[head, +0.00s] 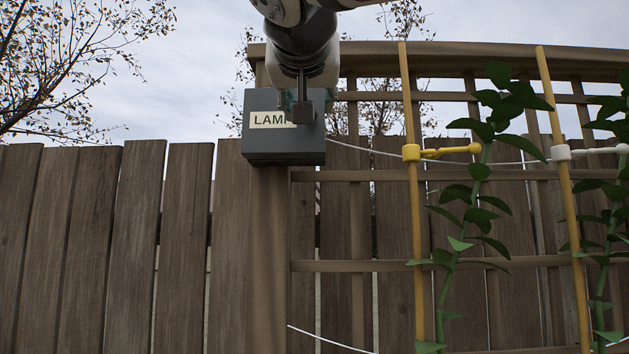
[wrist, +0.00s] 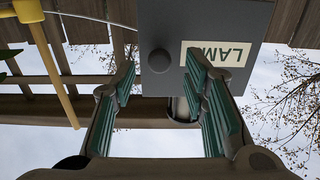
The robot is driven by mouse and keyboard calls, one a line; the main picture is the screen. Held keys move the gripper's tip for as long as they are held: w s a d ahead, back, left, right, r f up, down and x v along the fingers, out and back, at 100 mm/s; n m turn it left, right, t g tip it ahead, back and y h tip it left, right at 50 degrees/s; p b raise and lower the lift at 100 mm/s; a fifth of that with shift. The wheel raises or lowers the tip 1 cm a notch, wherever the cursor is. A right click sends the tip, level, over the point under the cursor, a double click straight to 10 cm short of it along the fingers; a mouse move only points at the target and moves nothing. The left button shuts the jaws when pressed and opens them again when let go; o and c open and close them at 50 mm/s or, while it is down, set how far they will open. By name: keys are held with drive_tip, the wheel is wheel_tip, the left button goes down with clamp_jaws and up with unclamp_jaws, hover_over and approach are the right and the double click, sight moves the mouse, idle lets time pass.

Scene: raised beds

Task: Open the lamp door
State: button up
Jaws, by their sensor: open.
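The lamp box is a dark grey box with a cream "LAMP" label, mounted on a wooden post; it shows in the head view (head: 258,150) and upside down in the wrist view (wrist: 215,18). Its front door looks shut and flat. A round dark knob (wrist: 159,61) sits on the door beside the label; in the head view my gripper hides it. My gripper (head: 301,107) is open in front of the box's right part. In the wrist view my gripper (wrist: 160,76) has its green-padded fingers on either side of the knob, with no contact visible.
A wooden trellis (head: 470,47) stands right of the box, with yellow canes (head: 413,225), a yellow clip (head: 440,151) and climbing plants (head: 478,200). A plank fence (head: 110,240) runs behind. Open air lies left of the box.

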drive_tip(key=shift+w, duration=1.35)
drive_tip(key=shift+c, duration=0.2)
clamp_jaws()
drive_tip(key=shift+s, duration=0.1)
